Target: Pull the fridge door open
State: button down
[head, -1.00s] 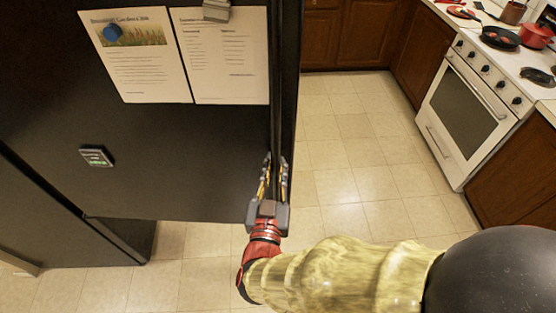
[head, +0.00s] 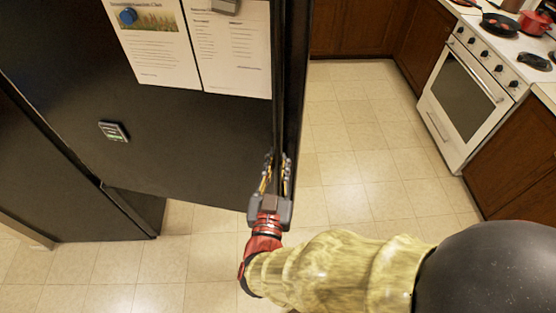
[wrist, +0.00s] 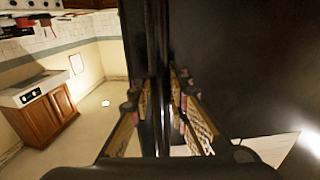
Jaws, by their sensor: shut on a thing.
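The black fridge door (head: 190,130) stands in the left half of the head view, with papers and magnets on its face. It is swung out from the dark fridge body (head: 70,170) at the left, so the door is open. My gripper (head: 275,175) is shut on the door's handle (head: 278,80), a dark vertical bar along the door's right edge. In the wrist view the gripper fingers (wrist: 160,100) sit on both sides of the dark bar (wrist: 158,40). The exact contact of the fingertips is dark and hard to see.
A white stove (head: 465,95) with a red pot (head: 533,23) and pans stands at the right. Brown cabinets (head: 360,30) line the back. The tiled floor (head: 350,150) between door and stove is clear.

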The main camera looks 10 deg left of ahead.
jog(key=c, duration=1.7)
grip_release()
jog(key=shift+c, duration=0.2)
jog(key=shift+s, duration=0.1)
jog(key=s, duration=0.7)
jog(key=shift+s, duration=0.15)
jog(key=shift+a+f, duration=0.1)
